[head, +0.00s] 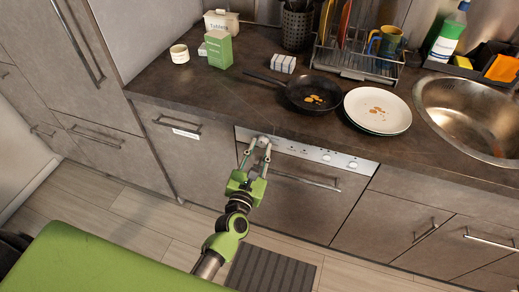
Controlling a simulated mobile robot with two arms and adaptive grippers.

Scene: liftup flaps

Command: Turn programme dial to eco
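The programme dial (262,139) is a small round grey knob near the left end of the dishwasher's pale control panel (300,150). The panel runs under the worktop's front edge, with two more round knobs near its right end. My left gripper (259,149) is in front of the panel's left end, with its fingers apart and its fingertips close to the dial. I cannot tell whether they touch it. The fingers partly hide the dial, and its pointer and the eco mark are too small to read. My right gripper is not in view.
Below the panel is the dishwasher door with a bar handle (305,181). On the worktop above are a black pan (300,93), white plates (377,110) and a green box (219,50). A sink (470,112) is at the right. The floor in front holds a grey mat (270,270).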

